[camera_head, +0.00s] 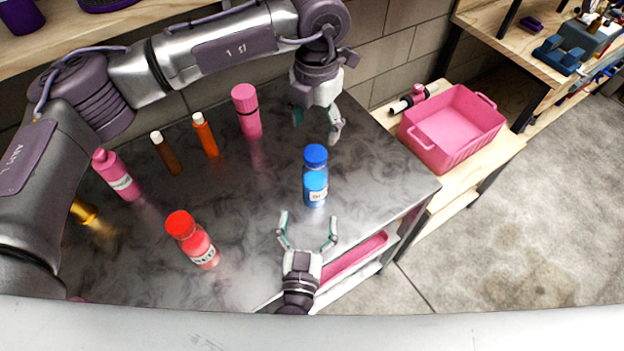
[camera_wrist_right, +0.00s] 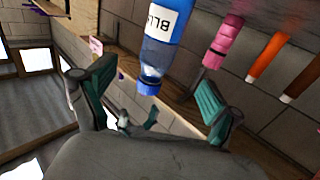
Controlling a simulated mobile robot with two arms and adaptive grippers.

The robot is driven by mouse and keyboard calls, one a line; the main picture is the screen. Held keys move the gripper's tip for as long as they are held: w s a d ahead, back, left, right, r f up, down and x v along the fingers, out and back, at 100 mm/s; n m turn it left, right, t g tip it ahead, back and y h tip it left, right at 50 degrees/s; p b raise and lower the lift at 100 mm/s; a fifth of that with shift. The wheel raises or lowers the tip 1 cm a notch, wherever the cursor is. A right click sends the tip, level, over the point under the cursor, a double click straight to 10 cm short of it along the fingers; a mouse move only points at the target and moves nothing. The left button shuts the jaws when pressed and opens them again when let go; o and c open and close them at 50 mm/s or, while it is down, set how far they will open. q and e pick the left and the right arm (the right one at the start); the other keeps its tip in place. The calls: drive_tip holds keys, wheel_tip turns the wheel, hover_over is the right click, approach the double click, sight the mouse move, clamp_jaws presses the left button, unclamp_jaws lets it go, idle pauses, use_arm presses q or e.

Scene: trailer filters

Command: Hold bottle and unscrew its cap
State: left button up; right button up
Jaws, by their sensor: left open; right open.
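The blue bottle (camera_head: 315,183), with a dark blue cap (camera_head: 316,154) and a white label, stands upright on the dark table. In the right wrist view the bottle (camera_wrist_right: 163,35) appears upside down, cap (camera_wrist_right: 149,86) lowest, its label partly readable as "BLU". My left gripper (camera_head: 316,124) is open above and behind the cap, its fingers apart from it. My right gripper (camera_head: 308,229) is open on the near side of the bottle, fingers pointing towards it. In the right wrist view, the bottle shows between the right gripper's fingers, with no visible contact.
A red bottle (camera_head: 193,241), pink bottles (camera_head: 247,111) (camera_head: 117,175), an orange tube (camera_head: 205,136) and a brown tube (camera_head: 166,153) stand left of the blue bottle. A pink crate (camera_head: 455,128) sits on a lower wooden surface at right. A brick wall is behind.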

sight(313, 188)
drive_tip(key=w, duration=0.7)
drive_tip(key=w+d, duration=0.1)
drive_tip(key=w, duration=0.3)
drive_tip(key=shift+w+d, duration=0.1)
drive_tip(key=shift+w, duration=0.1)
